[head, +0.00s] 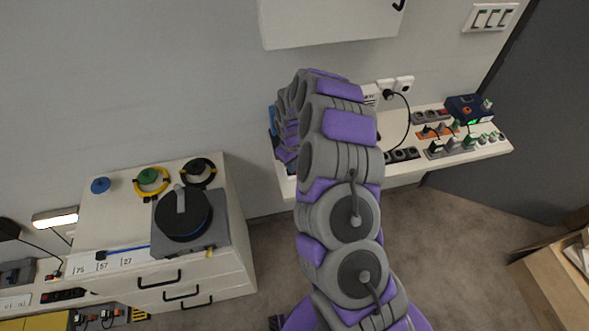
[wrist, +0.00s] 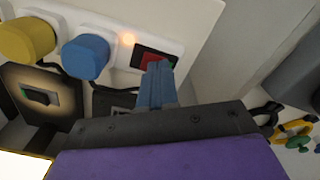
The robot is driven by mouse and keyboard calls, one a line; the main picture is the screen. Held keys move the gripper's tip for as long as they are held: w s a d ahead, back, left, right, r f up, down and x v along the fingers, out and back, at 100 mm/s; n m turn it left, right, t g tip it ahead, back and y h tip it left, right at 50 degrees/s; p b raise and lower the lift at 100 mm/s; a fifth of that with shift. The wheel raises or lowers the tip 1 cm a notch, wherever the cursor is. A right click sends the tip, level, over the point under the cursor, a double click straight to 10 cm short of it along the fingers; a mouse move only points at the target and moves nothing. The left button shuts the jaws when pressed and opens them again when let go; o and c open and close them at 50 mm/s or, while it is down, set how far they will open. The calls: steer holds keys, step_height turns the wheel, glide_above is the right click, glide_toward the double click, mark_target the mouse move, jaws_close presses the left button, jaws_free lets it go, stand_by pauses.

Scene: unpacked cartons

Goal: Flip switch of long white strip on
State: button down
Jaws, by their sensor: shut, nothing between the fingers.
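In the wrist view a white strip (wrist: 190,15) runs across the top, with a yellow plug (wrist: 27,40) and a blue plug (wrist: 86,56) in it. A small orange light (wrist: 128,40) glows beside a red switch (wrist: 150,58) in a dark frame at the strip's right end. My gripper (wrist: 158,68) is shut and empty, its blue fingertips over the lower right part of the switch. I cannot tell if they touch it. In the head view my arm hides most of the gripper and the shelf part behind it.
A white shelf (head: 465,158) holds dark socket strips (head: 402,155), plugs and a blue box (head: 468,108). A white drawer cabinet (head: 110,205) with a black disc device (head: 182,215) stands left. A black square plate (wrist: 42,97) is near the strip. A cardboard box (head: 555,285) stands right.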

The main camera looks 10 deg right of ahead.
steer(key=shift+r+p, duration=1.1)
steer(key=shift+r, duration=2.35)
steer(key=s+a+r+m, duration=0.1)
steer(key=s+a+r, duration=0.2)
steer(key=s+r, duration=1.4)
steer(key=s+d+r+m+g, duration=0.1)
steer(key=s+r+m, duration=0.1)
steer(key=s, duration=1)
steer(key=s+d+r+m, duration=0.2)
steer(key=s+r+m, duration=0.1)
steer(key=s, duration=1)
steer(key=shift+r+g, duration=0.4)
steer(key=shift+r, duration=0.5)
